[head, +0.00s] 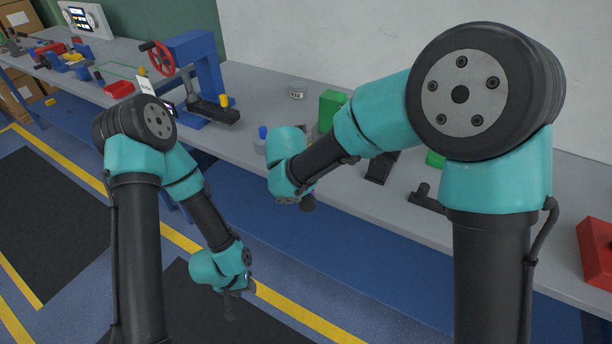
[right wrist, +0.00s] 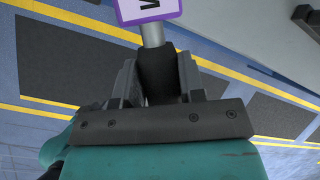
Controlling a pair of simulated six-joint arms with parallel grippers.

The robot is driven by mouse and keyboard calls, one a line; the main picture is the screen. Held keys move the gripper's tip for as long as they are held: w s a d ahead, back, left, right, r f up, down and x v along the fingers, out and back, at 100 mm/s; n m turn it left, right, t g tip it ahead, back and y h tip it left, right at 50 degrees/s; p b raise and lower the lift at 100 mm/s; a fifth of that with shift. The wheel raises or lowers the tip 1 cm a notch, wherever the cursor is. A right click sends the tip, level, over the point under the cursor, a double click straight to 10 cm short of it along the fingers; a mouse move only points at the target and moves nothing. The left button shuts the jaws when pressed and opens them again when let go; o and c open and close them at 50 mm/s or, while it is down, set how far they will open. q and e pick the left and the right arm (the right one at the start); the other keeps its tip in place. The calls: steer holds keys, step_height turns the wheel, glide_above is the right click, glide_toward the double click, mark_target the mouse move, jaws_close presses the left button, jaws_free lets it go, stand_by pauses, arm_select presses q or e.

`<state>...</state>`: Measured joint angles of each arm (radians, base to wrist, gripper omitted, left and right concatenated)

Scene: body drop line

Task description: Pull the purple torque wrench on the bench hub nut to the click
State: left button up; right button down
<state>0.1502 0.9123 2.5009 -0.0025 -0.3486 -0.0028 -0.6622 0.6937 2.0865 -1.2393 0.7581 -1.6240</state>
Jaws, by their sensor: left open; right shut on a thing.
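In the right wrist view my right gripper (right wrist: 157,66) is shut around the dark handle (right wrist: 156,78) of the torque wrench. A grey metal shaft (right wrist: 152,34) runs up from the handle to a white label with a purple border (right wrist: 148,10), cut off by the top edge. The hub nut does not show clearly in either view. In the head view my right wrist is over the bench's front edge, and its fingers and the wrench are mostly hidden by the arm. My left gripper (head: 231,302) hangs low in front of the bench, open and empty.
A red box (head: 597,250) sits at the right. The floor before the bench is clear.

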steer(key=shift+f, duration=0.3)
stand_by(0.7)
steer(key=a+m, duration=0.1)
steer(key=a, duration=0.2)
steer(key=a+m+h, duration=0.1)
steer(key=a+m, duration=0.1)
steer(key=shift+w+a+g, duration=0.2)
steer(key=shift+a+g, duration=0.2)
stand_by(1.5)
steer(key=shift+r, duration=0.1)
